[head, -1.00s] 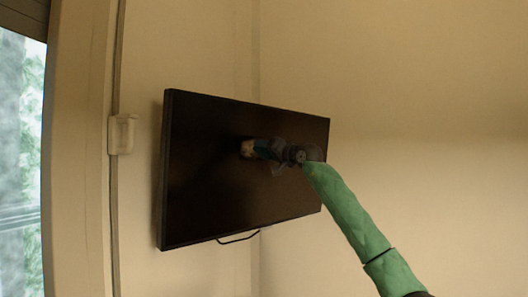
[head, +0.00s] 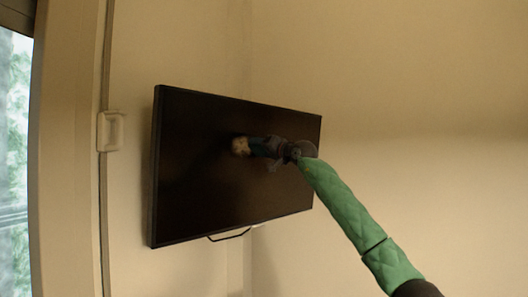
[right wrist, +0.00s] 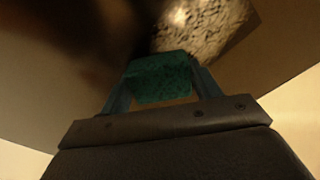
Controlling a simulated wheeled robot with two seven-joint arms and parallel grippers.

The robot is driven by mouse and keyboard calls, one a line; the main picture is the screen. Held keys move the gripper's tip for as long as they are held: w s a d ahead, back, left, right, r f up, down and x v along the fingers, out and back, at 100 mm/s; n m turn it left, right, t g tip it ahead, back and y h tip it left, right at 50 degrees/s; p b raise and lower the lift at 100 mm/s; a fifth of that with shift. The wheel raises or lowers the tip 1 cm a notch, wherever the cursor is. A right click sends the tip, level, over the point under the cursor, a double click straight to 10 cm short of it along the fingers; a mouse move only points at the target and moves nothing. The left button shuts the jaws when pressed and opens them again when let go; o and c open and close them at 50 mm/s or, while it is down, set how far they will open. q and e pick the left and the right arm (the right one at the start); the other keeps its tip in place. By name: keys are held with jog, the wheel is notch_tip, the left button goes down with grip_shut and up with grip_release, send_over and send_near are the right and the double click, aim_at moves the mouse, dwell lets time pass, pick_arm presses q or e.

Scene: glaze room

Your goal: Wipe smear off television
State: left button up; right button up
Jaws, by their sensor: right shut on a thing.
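The television (head: 200,195) is a dark flat screen mounted near the wall corner. My right gripper (head: 266,148) is at the screen, just right of the patch. It is shut on a teal block (right wrist: 160,78), seen between its fingers in the right wrist view. I cannot tell whether the block touches the screen. My left gripper is out of view.
A window (head: 14,150) is at the far left. A pale box (head: 111,131) is fixed to the wall left of the television. A dark cable loop (head: 230,237) hangs below the screen. The wall to the right is bare.

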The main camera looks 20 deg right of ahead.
jog(key=shift+s+a+b, duration=0.25)
jog(key=shift+a+b, duration=0.05)
jog(key=shift+a, duration=0.25)
jog(key=shift+s+a+b, duration=0.25)
jog(key=shift+a, duration=0.45)
